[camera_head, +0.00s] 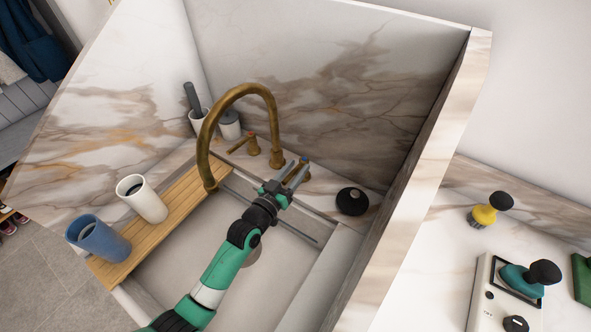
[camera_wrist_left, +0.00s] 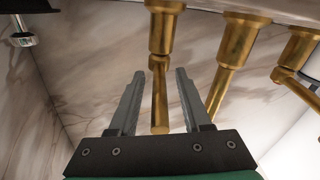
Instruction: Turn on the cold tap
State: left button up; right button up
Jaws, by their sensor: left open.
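The brass right-hand tap (camera_head: 306,171) stands behind the sink, right of the tall curved brass spout (camera_head: 240,90); I take it as the cold tap. The left-hand brass tap (camera_head: 252,145) has its lever pointing left. My left gripper (camera_head: 299,164) is open at the right-hand tap, partly hiding it in the head view. In the left wrist view, which looks upside down, this tap's brass lever (camera_wrist_left: 160,112) shows between the two grey fingers (camera_wrist_left: 160,74), with gaps on both sides. Whether it lies at finger depth is unclear. My right gripper is out of view.
A black round object (camera_head: 352,201) sits right of the taps. A wooden board (camera_head: 180,212) across the sink's left carries a white cup (camera_head: 141,199) and a blue cup (camera_head: 97,238). Marble walls (camera_head: 340,90) close in the back and right. The sink basin (camera_head: 190,265) looks empty.

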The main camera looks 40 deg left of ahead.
pick_arm(q)
grip_shut()
dwell(1.4)
